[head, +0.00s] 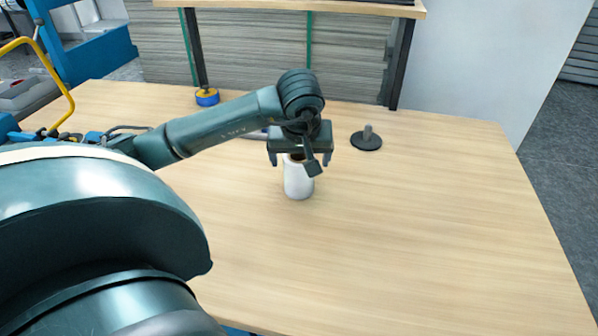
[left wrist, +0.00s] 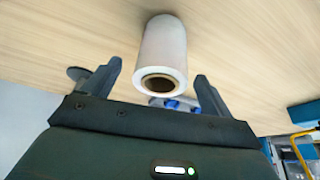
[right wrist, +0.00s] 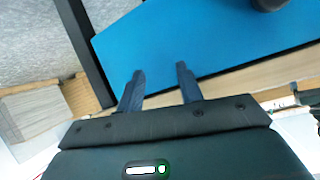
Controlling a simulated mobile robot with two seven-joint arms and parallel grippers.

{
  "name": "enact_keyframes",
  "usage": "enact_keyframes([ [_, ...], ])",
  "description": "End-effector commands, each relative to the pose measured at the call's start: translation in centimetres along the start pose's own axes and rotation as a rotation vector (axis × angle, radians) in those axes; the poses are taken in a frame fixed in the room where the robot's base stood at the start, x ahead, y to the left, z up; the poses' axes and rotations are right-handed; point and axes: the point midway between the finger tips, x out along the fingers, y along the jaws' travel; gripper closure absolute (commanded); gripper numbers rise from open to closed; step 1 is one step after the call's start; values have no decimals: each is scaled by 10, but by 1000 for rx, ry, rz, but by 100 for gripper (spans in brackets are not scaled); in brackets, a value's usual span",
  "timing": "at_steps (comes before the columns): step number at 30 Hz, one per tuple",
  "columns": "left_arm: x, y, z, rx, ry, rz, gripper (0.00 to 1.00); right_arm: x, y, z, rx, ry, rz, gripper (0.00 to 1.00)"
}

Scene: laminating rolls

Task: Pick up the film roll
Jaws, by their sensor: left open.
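The film roll (head: 298,184) is a white cylinder standing upright near the middle of the wooden table. In the left wrist view the roll (left wrist: 163,48) shows its brown core end facing the camera, between the finger lines. My left gripper (head: 300,160) is open, over the top of the roll, with a finger to each side of it. I cannot tell whether the fingers touch the roll. The gripper hides part of the roll's top in the head view. My right gripper (right wrist: 159,70) shows only in its own wrist view, fingers apart and empty.
A black disc with a grey peg (head: 367,140) stands right of the roll. A blue and yellow round item (head: 207,97) sits at the table's back edge. A wooden shelf (head: 460,12) stands behind. The table's right and front are clear. A blue panel (right wrist: 200,40) lies beyond my right gripper.

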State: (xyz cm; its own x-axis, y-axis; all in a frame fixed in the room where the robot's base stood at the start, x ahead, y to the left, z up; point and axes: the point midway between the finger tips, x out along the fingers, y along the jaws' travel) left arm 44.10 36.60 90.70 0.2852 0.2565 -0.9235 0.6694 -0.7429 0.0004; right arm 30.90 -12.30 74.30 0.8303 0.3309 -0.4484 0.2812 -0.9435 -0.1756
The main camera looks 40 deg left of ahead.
Motion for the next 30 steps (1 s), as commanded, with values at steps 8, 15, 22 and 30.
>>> enact_keyframes([
  [8, 40, -3, -2, -1, -4, -2, 15, -1, 0, 0, 2, -2, 1, 64],
  [15, 50, -3, -3, 1, 0, 0, 15, 0, 1, 0, 1, 0, 2, 64],
  [22, 50, -3, -3, 1, 0, 0, 24, 1, 1, -4, -2, 8, 2, 64],
  [30, 49, -3, -3, 1, 0, 0, 46, 2, 2, -5, -3, 12, 2, 64],
])
